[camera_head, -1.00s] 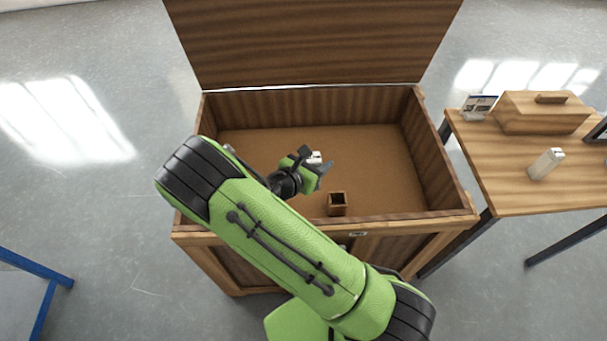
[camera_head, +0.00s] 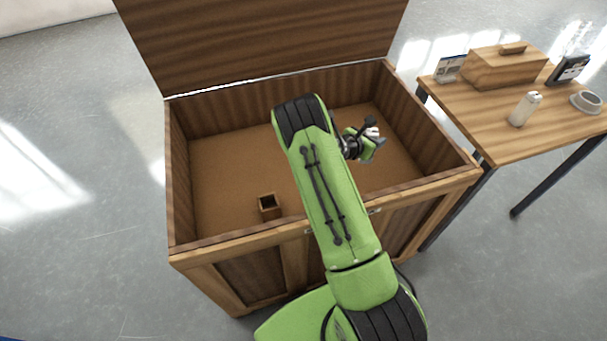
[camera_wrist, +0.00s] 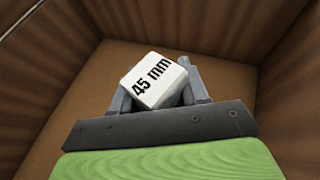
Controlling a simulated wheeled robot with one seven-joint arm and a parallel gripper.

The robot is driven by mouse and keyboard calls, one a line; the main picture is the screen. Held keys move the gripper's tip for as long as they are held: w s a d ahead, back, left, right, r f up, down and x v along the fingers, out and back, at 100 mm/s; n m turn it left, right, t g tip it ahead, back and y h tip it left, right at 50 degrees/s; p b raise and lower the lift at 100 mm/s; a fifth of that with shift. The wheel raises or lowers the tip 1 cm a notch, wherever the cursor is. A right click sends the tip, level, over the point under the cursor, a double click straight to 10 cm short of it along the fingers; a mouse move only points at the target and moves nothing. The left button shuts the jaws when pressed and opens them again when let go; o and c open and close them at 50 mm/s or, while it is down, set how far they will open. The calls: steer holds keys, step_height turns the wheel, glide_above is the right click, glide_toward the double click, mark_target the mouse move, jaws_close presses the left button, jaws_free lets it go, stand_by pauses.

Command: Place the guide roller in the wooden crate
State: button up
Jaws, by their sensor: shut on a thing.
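The wooden crate (camera_head: 236,252) stands open in the middle of the head view, its lid raised at the back. My gripper (camera_head: 374,136) is inside the crate's opening, toward the right side. In the wrist view my gripper (camera_wrist: 160,95) is shut on a white block-like piece marked "45 mm" (camera_wrist: 158,80), which appears to be the guide roller. The piece sits tilted between the two grey fingers, with the brown crate floor beyond it. In the head view only a small white bit of it (camera_head: 372,131) shows. Its height above the floor is hard to tell.
A small open wooden box (camera_head: 269,207) stands on the crate floor near the front wall. A wooden table (camera_head: 480,125) at the right holds a lidded wooden box (camera_head: 503,69), a white bottle-like item (camera_head: 524,108), a grey bowl (camera_head: 586,101) and small displays. The crate's left floor is free.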

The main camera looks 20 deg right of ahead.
steer(key=s+d+f+b, duration=0.1)
steer(key=s+d+f, duration=0.1)
steer(key=d, duration=0.6)
steer(key=shift+m+g+h, duration=0.3)
steer(key=shift+m+g, duration=0.1)
steer(key=f+b, duration=0.4)
steer(key=f, duration=0.6)
steer(key=shift+a+f, duration=0.1)
steer(key=shift+a, duration=0.1)
steer(key=shift+r, duration=0.2)
steer(key=shift+f, duration=0.1)
